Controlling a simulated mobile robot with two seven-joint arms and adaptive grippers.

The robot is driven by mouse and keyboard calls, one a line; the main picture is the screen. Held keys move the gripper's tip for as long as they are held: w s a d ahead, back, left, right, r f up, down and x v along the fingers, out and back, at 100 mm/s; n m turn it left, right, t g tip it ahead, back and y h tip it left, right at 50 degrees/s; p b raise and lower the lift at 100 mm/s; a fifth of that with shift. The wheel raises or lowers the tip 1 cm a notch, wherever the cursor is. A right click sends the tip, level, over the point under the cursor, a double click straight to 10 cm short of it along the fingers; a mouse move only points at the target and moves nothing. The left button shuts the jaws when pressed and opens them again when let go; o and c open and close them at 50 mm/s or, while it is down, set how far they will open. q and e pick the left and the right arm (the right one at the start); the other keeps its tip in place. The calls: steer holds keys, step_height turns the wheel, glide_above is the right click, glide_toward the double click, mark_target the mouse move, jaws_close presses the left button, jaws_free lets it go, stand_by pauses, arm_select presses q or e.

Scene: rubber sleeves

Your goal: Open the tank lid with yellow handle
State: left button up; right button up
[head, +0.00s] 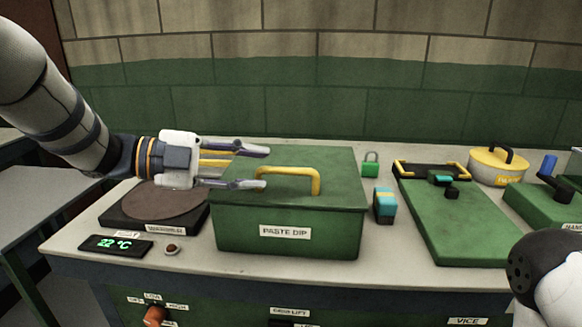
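The green tank (290,232), labelled PASTE DIP, stands on the bench in the middle of the head view. Its flat green lid (330,160) lies shut on top. The yellow handle (291,171) is an arch standing up from the lid. My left gripper (262,167) comes in from the left over the lid's left part. Its two fingers are spread apart with nothing held between them. The fingertips are close to the handle's left end; whether they touch it I cannot tell. My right gripper is out of view; only a part of my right arm shows at the lower right.
A dark round plate on a base (150,200) and a temperature display (116,244) are left of the tank. A green padlock (371,164) and a teal block (385,205) stand close on its right. Farther right are a green board (455,235) and a yellow lidded pot (492,168).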

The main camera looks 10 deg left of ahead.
mark_target(282, 171)
arm_select(q)
steer(key=x, duration=0.7)
steer(key=shift+w+f, duration=0.15)
steer(key=shift+c, duration=0.5)
jaws_close()
